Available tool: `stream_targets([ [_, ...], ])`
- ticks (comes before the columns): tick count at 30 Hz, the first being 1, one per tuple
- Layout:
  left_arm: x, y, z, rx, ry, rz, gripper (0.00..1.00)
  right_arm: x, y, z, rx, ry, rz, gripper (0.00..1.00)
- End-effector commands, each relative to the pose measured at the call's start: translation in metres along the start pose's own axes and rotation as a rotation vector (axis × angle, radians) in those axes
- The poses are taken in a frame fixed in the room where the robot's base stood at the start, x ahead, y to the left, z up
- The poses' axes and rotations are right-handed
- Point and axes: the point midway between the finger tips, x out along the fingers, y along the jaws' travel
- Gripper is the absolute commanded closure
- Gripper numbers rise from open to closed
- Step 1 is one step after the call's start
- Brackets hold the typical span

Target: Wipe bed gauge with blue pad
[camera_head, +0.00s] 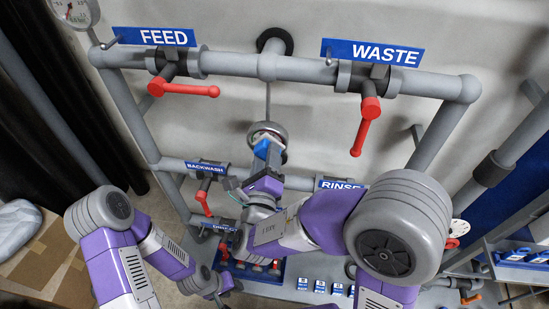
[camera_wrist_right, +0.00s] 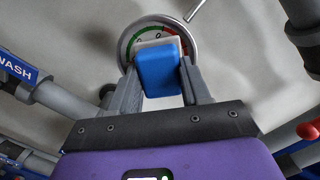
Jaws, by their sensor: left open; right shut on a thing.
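The bed gauge (camera_head: 267,128) is a round dial with a grey rim on the pipe frame, in the upper middle of the head view. In the right wrist view the gauge (camera_wrist_right: 133,34) shows green and red marks behind the pad. My right gripper (camera_head: 268,155) is shut on the blue pad (camera_wrist_right: 158,72), a blue block with a pale layer on its far side. The pad (camera_head: 262,147) covers the gauge's lower face; I cannot tell whether they touch. My left gripper (camera_head: 226,285) is low in the head view, away from the gauge, its fingers hard to make out.
Grey pipes carry red-handled valves under the FEED (camera_head: 164,37) and WASTE (camera_head: 372,52) signs. BACKWASH (camera_head: 206,167) and RINSE (camera_head: 340,184) signs flank my right wrist. Small blue-and-white items (camera_head: 320,287) line the bench below. Cardboard boxes (camera_head: 45,262) stand at lower left.

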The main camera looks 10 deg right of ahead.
Motion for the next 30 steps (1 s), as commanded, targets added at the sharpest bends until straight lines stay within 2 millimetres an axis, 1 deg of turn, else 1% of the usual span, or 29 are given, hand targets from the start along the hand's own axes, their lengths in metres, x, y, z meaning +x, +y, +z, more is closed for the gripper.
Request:
stream_targets([
  [8,-0.002,0.001,0.000,0.000,0.000,0.000,0.57,0.002,0.007,0.009,0.000,-0.002,-0.001,0.77],
  [18,-0.006,0.003,0.000,0.000,0.000,0.000,0.57,0.003,0.025,0.030,0.001,0.000,-0.002,0.77],
  [30,-0.007,0.003,0.000,0.000,0.000,0.000,0.57,0.002,0.028,0.033,0.001,0.000,-0.002,0.77],
])
